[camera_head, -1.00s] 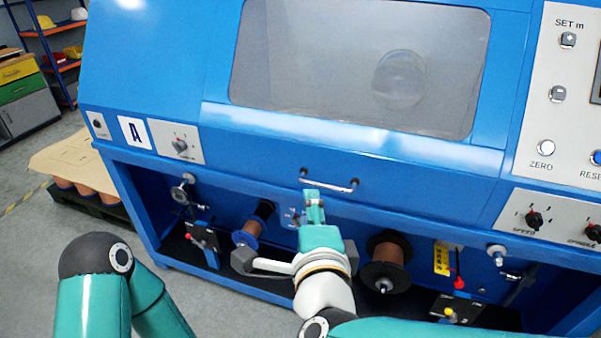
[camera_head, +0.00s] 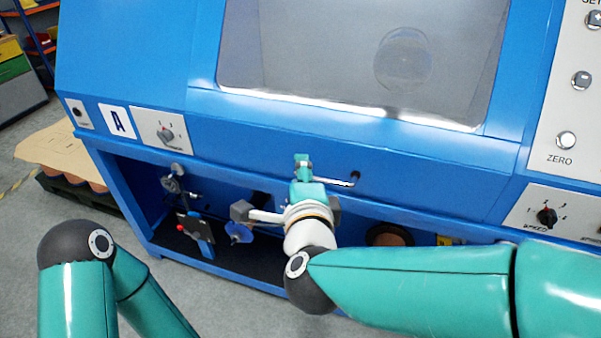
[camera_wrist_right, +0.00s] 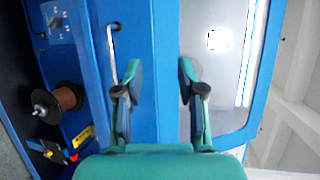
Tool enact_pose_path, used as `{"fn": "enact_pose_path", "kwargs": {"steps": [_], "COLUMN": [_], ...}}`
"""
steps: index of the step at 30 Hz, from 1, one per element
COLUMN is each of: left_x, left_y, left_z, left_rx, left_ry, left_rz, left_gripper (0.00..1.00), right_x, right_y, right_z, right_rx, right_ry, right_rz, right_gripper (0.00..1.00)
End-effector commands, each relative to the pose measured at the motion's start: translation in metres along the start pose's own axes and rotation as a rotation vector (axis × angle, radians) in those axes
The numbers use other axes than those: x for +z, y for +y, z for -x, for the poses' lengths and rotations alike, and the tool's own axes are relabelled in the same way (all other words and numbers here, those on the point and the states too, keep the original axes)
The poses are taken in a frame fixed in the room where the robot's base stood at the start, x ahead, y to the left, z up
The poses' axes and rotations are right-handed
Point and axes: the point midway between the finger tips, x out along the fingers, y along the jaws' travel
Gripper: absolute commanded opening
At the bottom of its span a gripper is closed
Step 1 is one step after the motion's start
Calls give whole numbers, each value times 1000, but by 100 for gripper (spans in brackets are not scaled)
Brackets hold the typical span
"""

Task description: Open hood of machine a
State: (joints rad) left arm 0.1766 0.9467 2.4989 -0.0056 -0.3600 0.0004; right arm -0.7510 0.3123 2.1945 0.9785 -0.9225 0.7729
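Machine A is the big blue cabinet with an "A" label (camera_head: 117,121). Its blue hood (camera_head: 260,125) looks shut and carries a grey see-through window (camera_head: 310,55). The thin metal hood handle (camera_head: 340,182) is on the hood's lower edge; its left part is hidden behind my right gripper (camera_head: 303,167). In the right wrist view the right gripper (camera_wrist_right: 160,82) is open and empty, its two fingers apart over the blue hood. The handle (camera_wrist_right: 111,55) runs beside the left finger there, outside the gap. My left gripper is out of view.
Below the hood, the open bay holds spools, including a brown spool (camera_wrist_right: 68,97). A switch panel (camera_head: 160,130) sits left and a dial panel (camera_head: 548,212) right. A pallet with a brown board (camera_head: 55,145) stands on the floor at left.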

Motion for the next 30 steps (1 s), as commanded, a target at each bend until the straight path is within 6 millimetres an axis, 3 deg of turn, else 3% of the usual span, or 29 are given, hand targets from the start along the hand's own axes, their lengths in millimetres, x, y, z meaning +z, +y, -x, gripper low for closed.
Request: {"fn": "enact_pose_path", "kwargs": {"steps": [2, 9, 10, 21, 28, 30], "left_x": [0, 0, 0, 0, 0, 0], "left_y": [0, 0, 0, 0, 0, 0], "left_z": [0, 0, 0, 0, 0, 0], "left_rx": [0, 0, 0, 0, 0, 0], "left_ry": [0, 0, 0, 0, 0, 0], "left_rz": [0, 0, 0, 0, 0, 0], "left_gripper": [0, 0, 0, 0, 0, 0], "right_x": [1, 2, 3, 3, 3, 3], "right_y": [0, 0, 0, 0, 0, 0], "right_z": [0, 0, 0, 0, 0, 0], "right_rx": [0, 0, 0, 0, 0, 0], "right_ry": [-3, -5, -5, -6, -6, -6], "right_rz": [0, 1, 1, 1, 1, 1], "right_gripper": [39, 1, 0, 0, 36, 39]}}
